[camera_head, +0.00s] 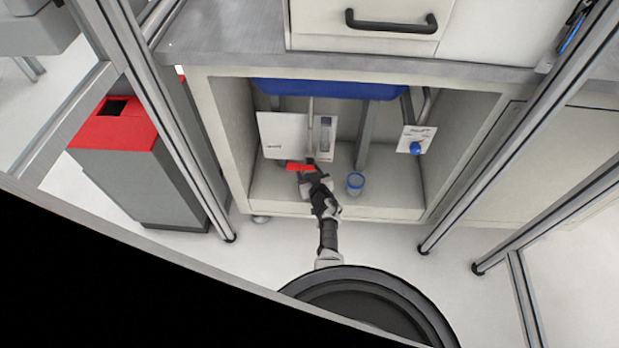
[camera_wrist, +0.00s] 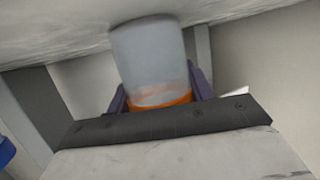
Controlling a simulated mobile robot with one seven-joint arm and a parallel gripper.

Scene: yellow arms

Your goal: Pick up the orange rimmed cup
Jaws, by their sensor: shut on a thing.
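The orange rimmed cup (camera_wrist: 150,60) is a translucent grey cup in the wrist view. Its orange rim is at the end nearest my wrist, and its other end overlaps the pale surface at the top of that view. My gripper (camera_wrist: 161,92) is shut on the cup, with a dark purple finger on each side near the rim. In the head view my gripper (camera_head: 312,180) reaches into the open cabinet, low over its floor. The cup is hard to make out there, and I cannot tell whether it touches the floor.
A blue rimmed cup (camera_head: 355,184) stands on the cabinet floor (camera_head: 390,195) just right of my gripper. A red bar-like part (camera_head: 300,167) lies close behind it. Pipes and a blue basin (camera_head: 330,89) are above. The cabinet's side walls bound the space.

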